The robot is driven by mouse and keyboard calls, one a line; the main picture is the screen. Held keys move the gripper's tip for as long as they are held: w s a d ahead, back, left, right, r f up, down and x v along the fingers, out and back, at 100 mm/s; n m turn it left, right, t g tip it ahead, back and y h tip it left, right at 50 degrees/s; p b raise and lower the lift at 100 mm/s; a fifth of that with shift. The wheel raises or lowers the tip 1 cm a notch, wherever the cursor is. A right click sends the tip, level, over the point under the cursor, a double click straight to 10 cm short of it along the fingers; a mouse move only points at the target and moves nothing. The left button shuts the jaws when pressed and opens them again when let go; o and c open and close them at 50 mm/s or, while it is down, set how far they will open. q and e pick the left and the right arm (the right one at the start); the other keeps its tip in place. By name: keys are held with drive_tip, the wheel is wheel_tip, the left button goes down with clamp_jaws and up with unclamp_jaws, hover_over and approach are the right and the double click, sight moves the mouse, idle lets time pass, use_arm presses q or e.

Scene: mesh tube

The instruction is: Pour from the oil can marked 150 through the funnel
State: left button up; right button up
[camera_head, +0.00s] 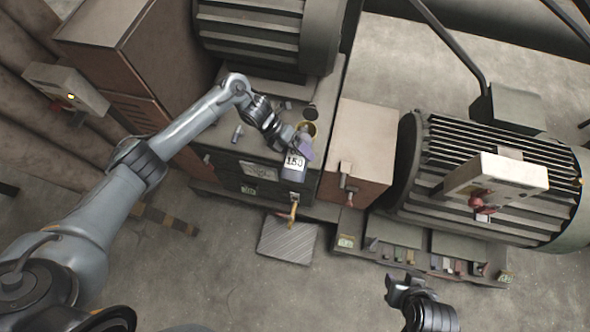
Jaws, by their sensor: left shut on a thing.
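The oil can (293,173) carries a white label reading 150. It is in front of the upper edge of the dark cabinet, and its upper part looks purplish. My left gripper (286,138) is shut on the can from behind and upper left; the fingers are partly hidden. A yellow round rim (311,128), perhaps the funnel, shows on the cabinet top just behind the can, partly covered by it. I cannot tell whether the can touches it. My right gripper (402,288) is at the lower right over the floor, away from the can; its fingers look apart and empty.
The dark cabinet (225,165) has small items and a dark round opening (310,112) on top. A brown box (358,150) stands to its right, then a large ribbed motor (450,160). A brass tap (293,212) hangs above a grey floor plate (287,240).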

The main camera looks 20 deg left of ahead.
use_arm(q)
drive_tip(key=shift+s+f+t+b, duration=0.15)
drive_tip(key=shift+f+t+b, duration=0.15)
drive_tip(key=shift+f+t, duration=0.3)
drive_tip(key=shift+s+f+m+t+b, duration=0.25)
drive_tip(key=shift+f+m+t+b, duration=0.15)
drive_tip(key=shift+f+b, duration=0.35)
drive_tip(key=shift+d+f+t+y+b, duration=0.1)
drive_tip(key=shift+f+t+y+b, duration=0.2)
drive_tip(key=shift+f+b, duration=0.15)
drive_tip(key=shift+f, duration=0.1)
